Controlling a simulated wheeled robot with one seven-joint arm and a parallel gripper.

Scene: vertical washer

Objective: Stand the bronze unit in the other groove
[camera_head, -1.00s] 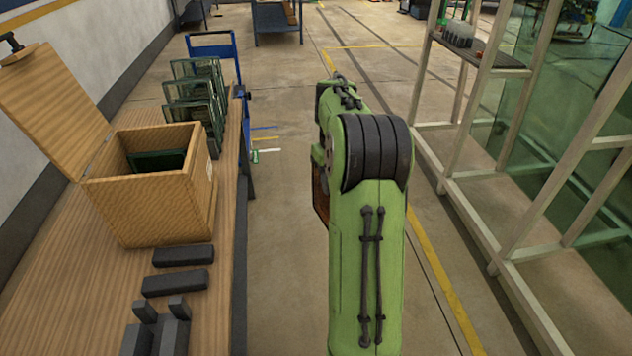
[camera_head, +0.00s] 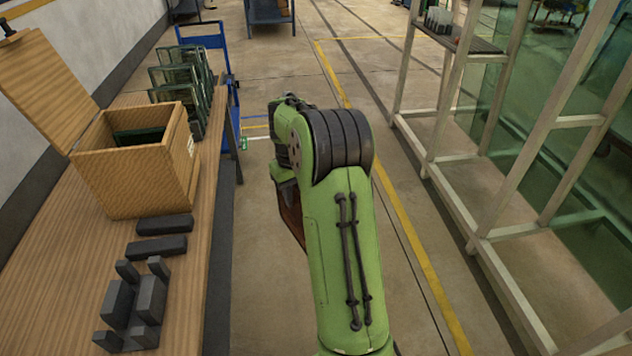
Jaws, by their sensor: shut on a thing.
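A bronze-brown panel, the bronze unit (camera_head: 292,214), shows as a thin, tilted sliver left of my green arm, above the floor beside the bench. My gripper (camera_head: 284,184) is mostly hidden behind my arm and is shut on this unit. Its fingertips and most of the unit are hidden. On the wooden bench (camera_head: 60,300), a dark grey block stand (camera_head: 118,298) with upright blocks and gaps between them stands at the front. Two dark bars (camera_head: 157,247) lie behind it. I cannot tell which gap is the other groove.
An open wooden box (camera_head: 150,180) holding a dark green panel stands on the bench. Green-framed panels (camera_head: 178,78) stand behind it. A blue trolley (camera_head: 222,70) is beyond the bench. A pale metal rack (camera_head: 470,220) stands at right. The floor between is clear.

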